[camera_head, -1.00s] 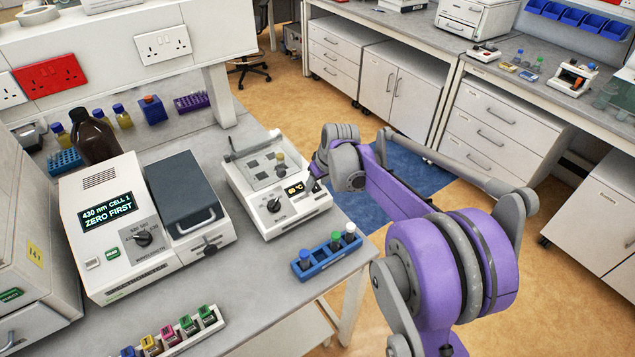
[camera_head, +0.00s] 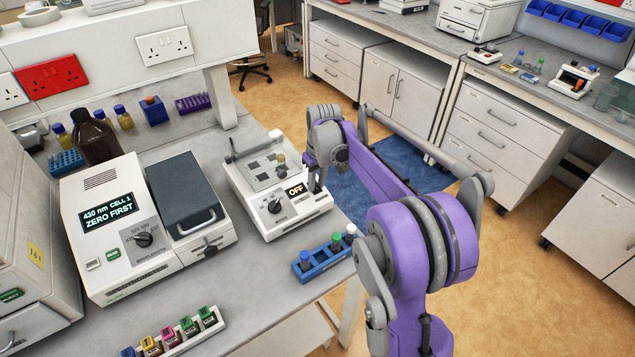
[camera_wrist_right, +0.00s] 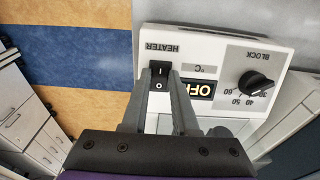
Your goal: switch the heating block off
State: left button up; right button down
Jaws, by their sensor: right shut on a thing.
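The heating block (camera_head: 262,212) is a white unit on the bench with a black dial (camera_head: 274,206) and a small display (camera_head: 295,191) that reads OFF. In the right wrist view its front panel (camera_wrist_right: 215,50) shows the black HEATER rocker switch (camera_wrist_right: 158,84), the OFF display (camera_wrist_right: 199,90) and the BLOCK dial (camera_wrist_right: 256,85). My right gripper (camera_head: 316,186) is at the right end of this panel. Its fingertips (camera_wrist_right: 160,72) are shut on the rocker switch, one on each side. My left gripper is not in view.
A photometer (camera_head: 125,240) with a dark lid stands left of the heating block. A blue rack (camera_head: 322,266) with capped vials sits near the bench's front edge. A row of coloured cuvettes (camera_head: 172,335) lies further front. Open floor (camera_head: 530,290) is on the right.

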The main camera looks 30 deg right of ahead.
jog(key=c, duration=0.7)
grip_release()
jog(key=r, duration=0.3)
jog(key=s+r, duration=0.1)
jog(key=r, duration=0.6)
jog(key=shift+s+r, duration=0.2)
jog(key=shift+r, duration=0.15)
jog(key=s+a+f+t, duration=0.3)
jog(key=s+a, duration=0.7)
jog(key=s, duration=0.4)
jog(key=shift+m+t, duration=0.4)
jog(key=shift+t, duration=0.4)
jog(key=s+a+f, duration=0.1)
jog(key=s+f, duration=0.1)
jog(key=s, duration=0.1)
jog(key=s+a+f, duration=0.2)
jog(key=s+f, duration=0.1)
jog(key=s, duration=0.1)
jog(key=s+a+f, duration=0.2)
jog(key=s+f, duration=0.1)
jog(key=s, duration=0.1)
jog(key=shift+s+f, duration=0.1)
jog(key=shift+f, duration=0.1)
